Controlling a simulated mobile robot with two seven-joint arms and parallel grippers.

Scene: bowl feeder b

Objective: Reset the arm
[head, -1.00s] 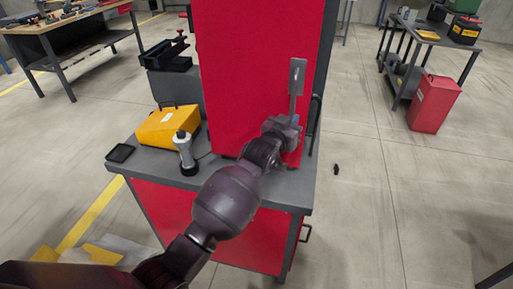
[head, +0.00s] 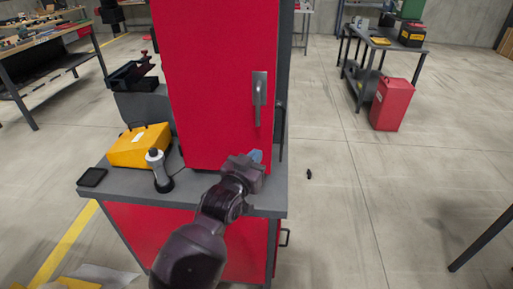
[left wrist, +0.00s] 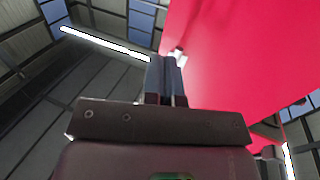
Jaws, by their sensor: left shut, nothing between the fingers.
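My left gripper (head: 256,156) is in front of the lower right part of a tall red cabinet door (head: 215,60). Its fingers are shut with nothing between them. It is below and apart from the grey door handle (head: 259,95), which hangs free. In the left wrist view the shut fingers (left wrist: 166,75) point up beside the red door face (left wrist: 240,60), and a pale piece (left wrist: 177,56) shows just beyond their tips. The door looks closed. My right gripper is not in view.
The cabinet stands on a grey-topped bench (head: 205,188). A red bin (head: 392,104) stands right. The floor between is mostly clear.

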